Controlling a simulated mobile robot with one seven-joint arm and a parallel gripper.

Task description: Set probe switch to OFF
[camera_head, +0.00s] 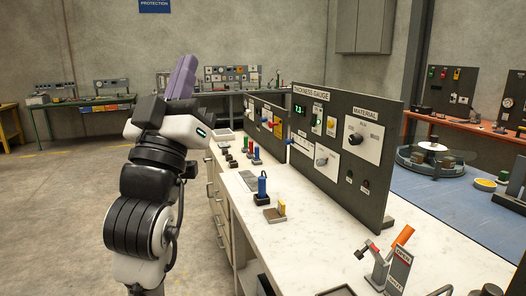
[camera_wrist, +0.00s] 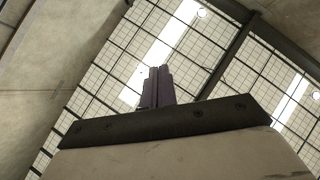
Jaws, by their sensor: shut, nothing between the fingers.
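A dark upright panel labelled THICKNESS GAUGE (camera_head: 347,122) stands on the white bench, with a green lit display (camera_head: 299,109), a MATERIAL knob (camera_head: 355,138), another knob (camera_head: 321,161) and small switches (camera_head: 349,176) low on its face. Which of these is the probe switch cannot be read at this size. My gripper (camera_head: 186,62) is raised at the left, well apart from the panel, with its fingers pointing up. In the wrist view my gripper (camera_wrist: 158,72) has its fingers together and empty, facing the roof skylights.
The white bench top (camera_head: 350,230) holds a blue-handled probe (camera_head: 262,186), a small tray with a yellow block (camera_head: 281,207) and an orange-handled toggle clamp (camera_head: 402,238) at the front right. Drawers (camera_head: 222,195) face the open concrete floor on the left.

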